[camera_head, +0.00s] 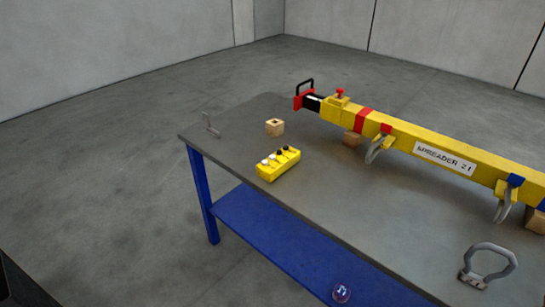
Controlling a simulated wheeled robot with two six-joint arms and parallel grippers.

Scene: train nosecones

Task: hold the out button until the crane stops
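A yellow control box (274,173) lies on the grey table top near its left end. It has white buttons towards its left end and dark buttons towards its right end. Their labels are too small to read, so I cannot tell which is the out button. No crane is recognisable in this view. Neither of my grippers shows, and nothing is seen touching the control box.
A long yellow spreader beam (400,133) marked "SPREADER 21" rests on wooden blocks along the table (330,205). A small wooden block (275,127), a grey shackle (488,262) and a thin metal piece (210,125) also lie there. Table space around the control box is clear.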

